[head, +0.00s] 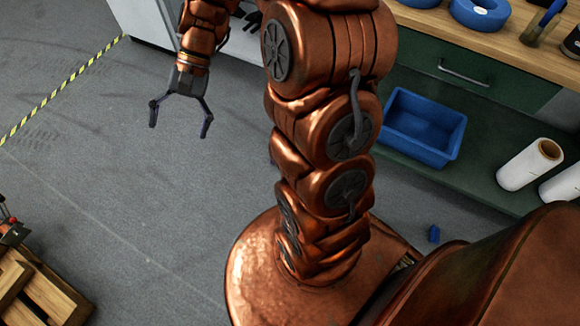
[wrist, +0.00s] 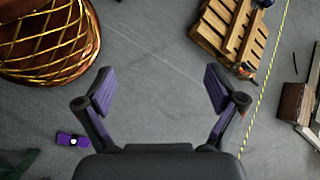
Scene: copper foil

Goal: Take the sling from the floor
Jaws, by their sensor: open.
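A small blue bundle (head: 434,233), which looks like the sling, lies on the grey floor between my base and the green bench. My gripper (head: 180,118) hangs open and empty above the floor at the upper left of the head view, well away from the bundle. In the wrist view the fingers of my gripper (wrist: 158,80) are spread wide with only bare floor between them.
A wooden pallet (head: 45,295) with a tool on it stands at the left. The green bench (head: 485,185) carries a blue bin (head: 425,125) and white rolls (head: 528,165) on its low shelf. Yellow-black tape (head: 65,88) crosses the floor. Open floor lies around my gripper.

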